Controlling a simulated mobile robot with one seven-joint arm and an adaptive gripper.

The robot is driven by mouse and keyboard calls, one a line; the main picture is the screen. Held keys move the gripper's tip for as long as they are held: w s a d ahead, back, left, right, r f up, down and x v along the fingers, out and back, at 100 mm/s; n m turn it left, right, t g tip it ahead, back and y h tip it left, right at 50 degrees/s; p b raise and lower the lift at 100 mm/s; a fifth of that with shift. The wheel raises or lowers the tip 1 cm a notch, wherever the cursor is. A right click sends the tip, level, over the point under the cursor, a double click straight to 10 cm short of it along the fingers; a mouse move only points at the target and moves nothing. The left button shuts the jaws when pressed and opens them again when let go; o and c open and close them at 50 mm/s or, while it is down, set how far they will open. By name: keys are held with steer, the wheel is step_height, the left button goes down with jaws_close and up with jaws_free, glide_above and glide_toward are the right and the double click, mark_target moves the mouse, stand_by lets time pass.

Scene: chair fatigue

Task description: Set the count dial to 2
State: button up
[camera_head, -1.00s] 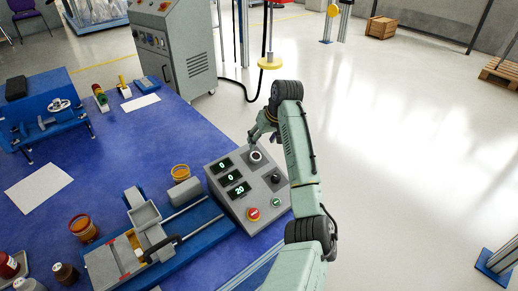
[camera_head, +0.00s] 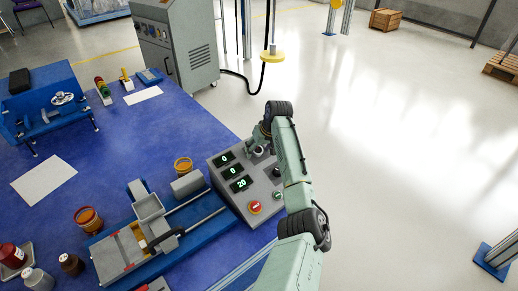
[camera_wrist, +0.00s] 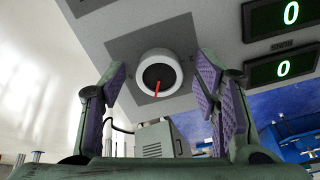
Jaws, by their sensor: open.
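The control box (camera_head: 222,187) stands at the right edge of the blue table. Its displays read 0, 0 and 20 in the head view. In the wrist view a round white dial (camera_wrist: 159,75) with a dark face and a red pointer sits on the grey panel. The pointer is directed down in that picture. My gripper (camera_wrist: 157,98) is open, with its purple-padded fingers to the left and right of the dial, not visibly touching it. In the head view my gripper (camera_head: 257,150) is over the upper part of the box and partly covers the dial.
A black knob (camera_head: 276,171), a green button (camera_head: 277,195) and a red button (camera_head: 254,207) are on the same panel. A blue slide fixture (camera_head: 205,208) lies left of the box. An orange cup (camera_head: 183,165) stands nearby.

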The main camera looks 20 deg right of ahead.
steer(key=shift+c, duration=0.5)
steer(key=c, duration=1)
steer(key=shift+c, duration=0.2)
